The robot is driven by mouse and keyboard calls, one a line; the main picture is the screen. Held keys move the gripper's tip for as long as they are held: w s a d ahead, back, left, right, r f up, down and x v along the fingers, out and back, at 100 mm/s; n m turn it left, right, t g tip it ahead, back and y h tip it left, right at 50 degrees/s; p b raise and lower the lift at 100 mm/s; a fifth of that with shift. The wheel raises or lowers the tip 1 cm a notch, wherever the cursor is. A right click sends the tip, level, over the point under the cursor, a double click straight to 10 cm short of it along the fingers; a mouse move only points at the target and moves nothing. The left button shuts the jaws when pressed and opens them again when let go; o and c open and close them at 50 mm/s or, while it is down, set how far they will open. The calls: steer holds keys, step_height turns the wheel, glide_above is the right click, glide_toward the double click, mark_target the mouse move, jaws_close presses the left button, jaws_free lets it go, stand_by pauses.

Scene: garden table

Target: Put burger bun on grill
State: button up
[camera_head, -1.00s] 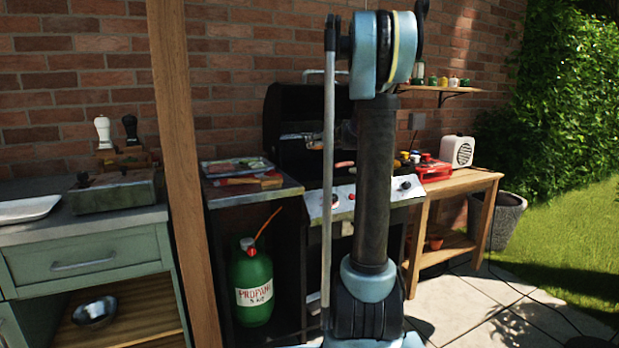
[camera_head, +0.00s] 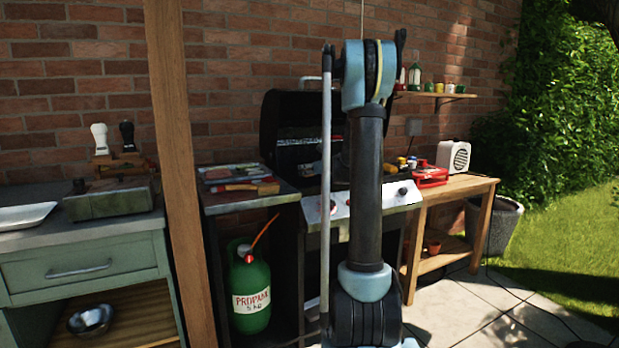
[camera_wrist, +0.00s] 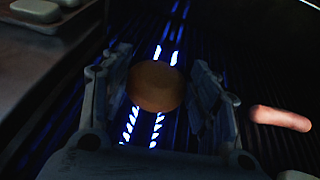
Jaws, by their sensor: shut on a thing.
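The burger bun (camera_wrist: 155,86) is a round brown bun in the wrist view. My gripper (camera_wrist: 162,78) is shut on it, with one finger at each side. The bun is over the dark bars of the grill (camera_wrist: 283,150), where bluish-white glowing strips show below. I cannot tell whether the bun touches the bars. In the head view the grill's black lid (camera_head: 285,122) stands open against the brick wall. My arm hides much of the grill there, and the gripper and bun are not visible in that view.
A sausage (camera_wrist: 280,118) lies on the bars right of my gripper. Pale bun-like pieces (camera_wrist: 35,10) lie at the upper left. A side shelf (camera_head: 246,197) with a tray and board adjoins the grill. A wooden post (camera_head: 176,150) stands left; a wooden table (camera_head: 465,187) stands right.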

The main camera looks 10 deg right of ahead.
steer(key=shift+f, duration=0.95)
steer(key=o, duration=0.9)
steer(key=shift+s+d, duration=0.1)
steer(key=v, duration=1.2)
steer(key=shift+r, duration=0.1)
